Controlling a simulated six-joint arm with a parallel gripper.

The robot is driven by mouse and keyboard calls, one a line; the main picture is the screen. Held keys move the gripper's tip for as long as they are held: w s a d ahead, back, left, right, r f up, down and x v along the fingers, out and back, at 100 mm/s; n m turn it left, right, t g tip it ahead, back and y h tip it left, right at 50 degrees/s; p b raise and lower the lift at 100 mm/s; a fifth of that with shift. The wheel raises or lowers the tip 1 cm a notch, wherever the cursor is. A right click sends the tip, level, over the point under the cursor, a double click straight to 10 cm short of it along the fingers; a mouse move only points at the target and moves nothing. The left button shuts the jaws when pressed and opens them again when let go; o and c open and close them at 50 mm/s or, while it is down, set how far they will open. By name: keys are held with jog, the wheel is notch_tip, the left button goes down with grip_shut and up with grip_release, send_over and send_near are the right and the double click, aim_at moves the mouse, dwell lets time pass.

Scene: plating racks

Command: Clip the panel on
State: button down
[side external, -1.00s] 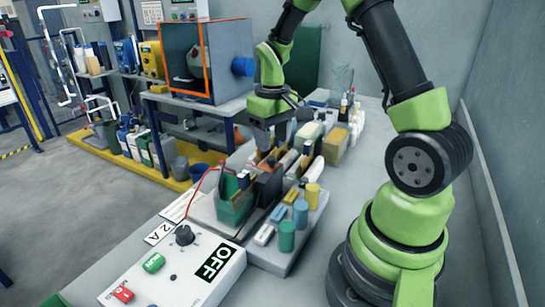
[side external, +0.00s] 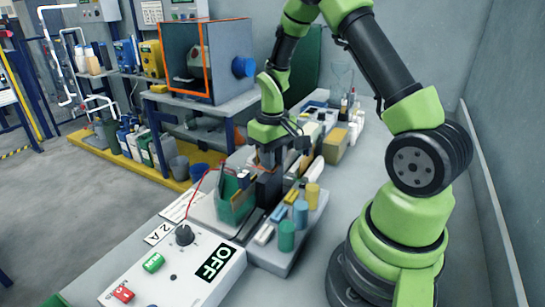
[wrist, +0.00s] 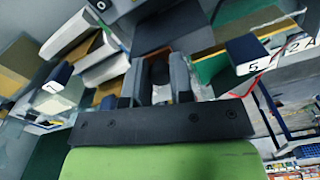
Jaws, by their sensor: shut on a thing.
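My gripper (side external: 268,158) is low over the row of tanks and holders on the bench. It is shut on a dark panel (side external: 268,188), which hangs below the fingers in the side view. In the wrist view the two grey fingers (wrist: 160,80) have a dark piece between them. A wide dark grey surface (wrist: 168,28) lies just beyond them. The panel's lower edge is hidden among the tanks, and I cannot tell whether it touches a rack or clip. A green-walled tank (side external: 237,203) with a red wire stands beside it on the left.
A control box (side external: 190,272) reading OFF is in front. Containers and a tan block (side external: 335,147) crowd the bench behind. The bench right of the tray is clear.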

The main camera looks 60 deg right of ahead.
aim_at(264, 178)
jog(key=shift+a, duration=1.95)
jog(key=c, duration=1)
grip_release()
jog(key=shift+r, duration=0.15)
notch_tip(264, 178, up, 10)
jog(key=shift+f, duration=0.15)
